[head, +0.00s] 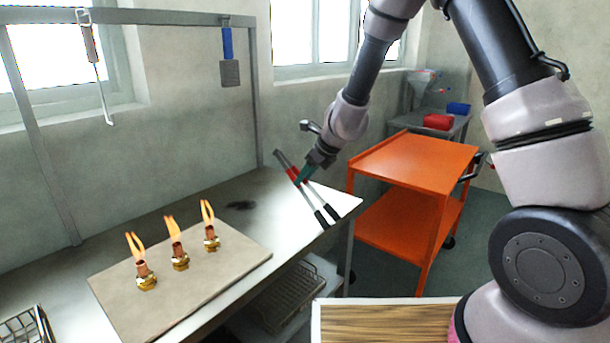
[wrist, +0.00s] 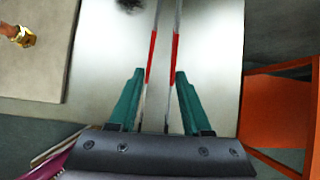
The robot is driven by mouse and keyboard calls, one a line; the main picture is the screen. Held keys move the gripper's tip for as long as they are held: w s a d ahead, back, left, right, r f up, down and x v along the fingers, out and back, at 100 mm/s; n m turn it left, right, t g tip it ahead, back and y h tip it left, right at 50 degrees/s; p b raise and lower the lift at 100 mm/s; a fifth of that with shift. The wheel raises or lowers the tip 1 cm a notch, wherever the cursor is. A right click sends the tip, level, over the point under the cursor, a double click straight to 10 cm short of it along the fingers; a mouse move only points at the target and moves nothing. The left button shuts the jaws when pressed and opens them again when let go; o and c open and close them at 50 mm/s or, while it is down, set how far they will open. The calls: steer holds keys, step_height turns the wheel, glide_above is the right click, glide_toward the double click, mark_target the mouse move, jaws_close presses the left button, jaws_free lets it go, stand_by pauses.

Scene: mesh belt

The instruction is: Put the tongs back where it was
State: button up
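The tongs (head: 315,199) are long and thin, with two grey metal arms, red sections and black handle ends. They slant over the right end of the steel table, and their upper end shows against the wall, so they appear raised above the top. My gripper (head: 301,175) has teal fingers and is at the red part of the tongs. In the wrist view my gripper (wrist: 160,72) has one finger on each side of the tongs (wrist: 175,55). The fingers sit close against both arms and appear shut on them. The tongs' far ends are out of that view.
A hanging rail (head: 165,17) over the table (head: 300,212) carries a long-handled tool (head: 97,65) and a blue-handled tool (head: 228,60). A board (head: 225,262) holds lit burners (head: 180,256). An orange cart (head: 415,160) stands right of the table. A wooden surface (head: 385,322) is in front.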

steer(key=o, duration=0.6)
steer(key=shift+c, duration=0.2)
steer(key=s+d+r+n, duration=0.25)
steer(key=d+r, duration=0.25)
steer(key=r, duration=0.4)
steer(key=s+d+r+n, duration=0.2)
steer(key=s+d+r, duration=0.25)
steer(key=r, duration=0.45)
steer(key=s+d+r+n+t+h, duration=0.1)
steer(key=s+d+r+n, duration=0.4)
steer(key=s+d+n, duration=0.3)
steer(key=s+d+r+n+t+h, duration=0.1)
steer(key=s+d+r+n+h, duration=0.1)
steer(key=s+d+r+n, duration=0.3)
steer(key=s+d+n, duration=0.3)
steer(key=s+d, duration=0.1)
steer(key=s, duration=0.2)
steer(key=shift+s+d+r+t+h, duration=0.25)
steer(key=shift+s+r+t+h, duration=0.05)
steer(key=shift+r+t, duration=0.1)
